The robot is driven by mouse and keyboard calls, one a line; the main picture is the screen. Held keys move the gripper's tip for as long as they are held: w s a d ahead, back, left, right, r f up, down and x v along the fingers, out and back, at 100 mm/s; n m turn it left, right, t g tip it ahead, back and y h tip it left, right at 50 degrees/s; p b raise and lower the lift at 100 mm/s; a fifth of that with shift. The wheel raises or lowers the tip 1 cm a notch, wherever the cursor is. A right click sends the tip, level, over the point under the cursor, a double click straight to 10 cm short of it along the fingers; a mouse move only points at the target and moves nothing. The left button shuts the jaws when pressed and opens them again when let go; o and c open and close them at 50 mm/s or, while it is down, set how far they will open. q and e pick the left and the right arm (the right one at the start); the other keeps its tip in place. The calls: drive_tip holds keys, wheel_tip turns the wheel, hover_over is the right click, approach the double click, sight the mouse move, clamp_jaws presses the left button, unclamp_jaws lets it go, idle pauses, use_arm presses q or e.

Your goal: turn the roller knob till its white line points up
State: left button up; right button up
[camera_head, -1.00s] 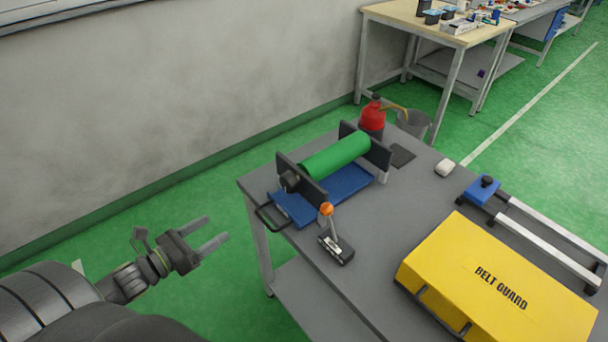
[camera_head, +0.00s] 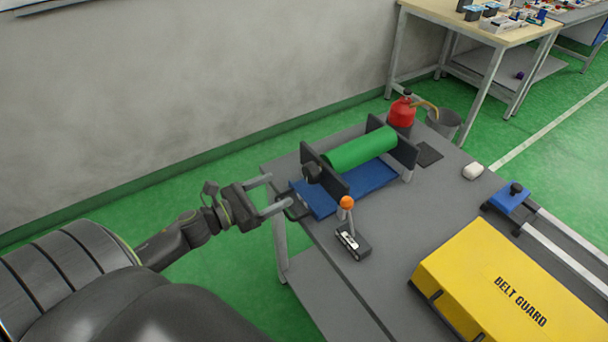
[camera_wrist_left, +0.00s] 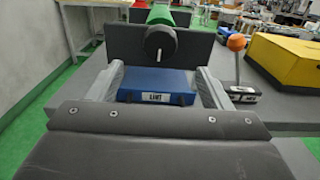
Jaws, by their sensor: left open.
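The black roller knob (camera_head: 312,173) sits on the near end plate of the roller stand, in line with the green roller (camera_head: 360,150). In the left wrist view the knob (camera_wrist_left: 160,40) faces me, and a thin pale line seems to run down its lower half. My left gripper (camera_head: 279,191) is open and empty, just short of the table's left end. Its two fingers (camera_wrist_left: 160,72) point toward the stand, below and to either side of the knob, apart from it. My right gripper is out of view.
A blue tray (camera_head: 375,178) marked LINT lies under the roller. A lever with an orange ball (camera_head: 347,203) stands in front of it. The yellow belt guard (camera_head: 490,285) lies at the right. A red can (camera_head: 401,113) stands behind.

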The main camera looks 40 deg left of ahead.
sight(307, 175)
use_arm(q)
drive_tip(key=p+x, duration=0.3)
drive_tip(key=x, duration=0.4)
drive_tip(key=shift+w+d+r+p, duration=0.1)
drive_tip(key=shift+w+r+p, duration=0.05)
drive_tip(key=shift+w+p, duration=0.15)
drive_tip(key=shift+x, duration=0.8)
drive_tip(key=c, duration=1)
drive_tip(key=shift+o, duration=0.2)
drive_tip(key=shift+n, duration=0.3)
